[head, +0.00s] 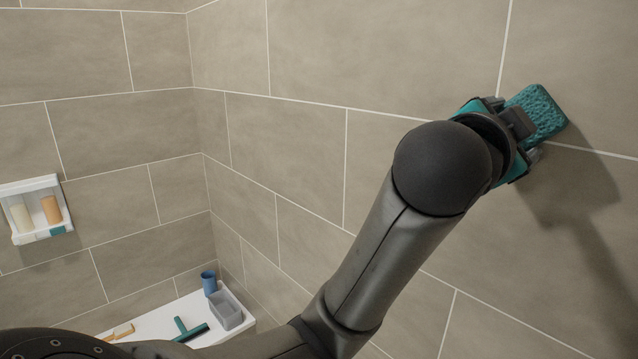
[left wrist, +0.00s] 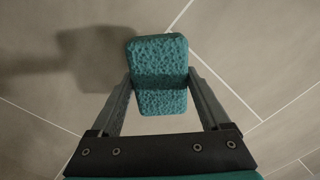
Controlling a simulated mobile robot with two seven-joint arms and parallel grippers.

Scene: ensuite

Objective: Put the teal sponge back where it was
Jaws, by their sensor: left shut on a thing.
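The teal sponge (head: 538,112) is a porous block held up near the tiled wall at the right of the head view. My left gripper (head: 526,128) is shut on it. In the left wrist view the sponge (left wrist: 158,75) sits between the two fingers of my left gripper (left wrist: 160,92), with its far end sticking out past the fingertips towards the wall. I cannot tell whether the sponge touches the wall. My right gripper is not in view.
A white wall caddy (head: 32,183) at the left holds a cream bottle (head: 20,217) and an orange bottle (head: 51,209). Below, a white ledge (head: 160,324) bears a blue cup (head: 209,283), a grey bin (head: 226,311), a teal squeegee (head: 190,331) and an orange-handled item (head: 120,333).

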